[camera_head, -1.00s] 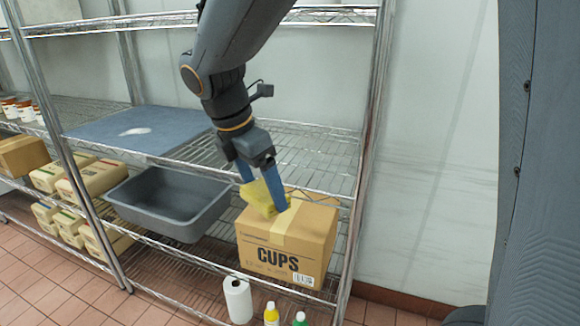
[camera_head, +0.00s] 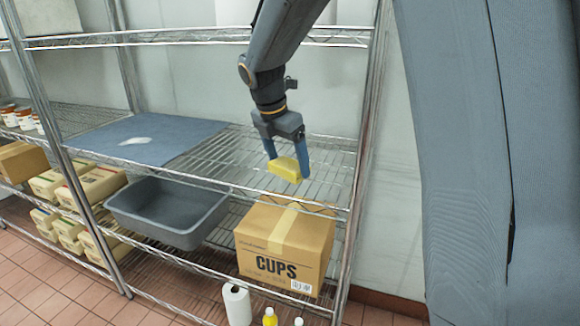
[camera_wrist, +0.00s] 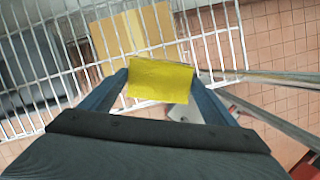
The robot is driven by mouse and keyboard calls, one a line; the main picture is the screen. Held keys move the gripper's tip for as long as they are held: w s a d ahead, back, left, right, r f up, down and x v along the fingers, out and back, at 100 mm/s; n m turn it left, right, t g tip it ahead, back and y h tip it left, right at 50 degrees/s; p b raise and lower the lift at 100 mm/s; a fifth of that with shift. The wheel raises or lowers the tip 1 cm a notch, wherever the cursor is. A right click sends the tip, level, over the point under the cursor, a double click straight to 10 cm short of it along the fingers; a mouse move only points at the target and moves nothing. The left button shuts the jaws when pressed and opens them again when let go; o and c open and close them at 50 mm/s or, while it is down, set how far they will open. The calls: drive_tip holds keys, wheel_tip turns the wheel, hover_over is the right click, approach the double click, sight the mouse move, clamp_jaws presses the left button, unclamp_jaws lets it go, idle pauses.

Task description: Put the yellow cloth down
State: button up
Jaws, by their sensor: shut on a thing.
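My gripper (camera_head: 287,160) is shut on a folded yellow cloth (camera_head: 285,168). In the head view the cloth hangs between the blue fingers, in front of the right part of the wire shelf (camera_head: 325,165) and above the cups box. In the wrist view the cloth (camera_wrist: 160,80) sits between both fingertips, with the wire grid behind it. I cannot tell the exact gap between cloth and shelf.
A blue mat (camera_head: 185,143) with a white patch lies on the same shelf at left. Below are a grey tub (camera_head: 165,212) and a cardboard cups box (camera_head: 262,235). The right part of the wire shelf is bare.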

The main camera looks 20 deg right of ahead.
sight(288, 163)
drive_tip(key=shift+w+d, duration=0.3)
drive_tip(key=shift+w, duration=0.05)
drive_tip(key=shift+w+d+f, duration=0.2)
drive_tip(key=shift+f+p, duration=0.7)
drive_tip(key=shift+f, duration=0.85)
drive_tip(key=shift+f, duration=0.15)
drive_tip(key=o, duration=1.1)
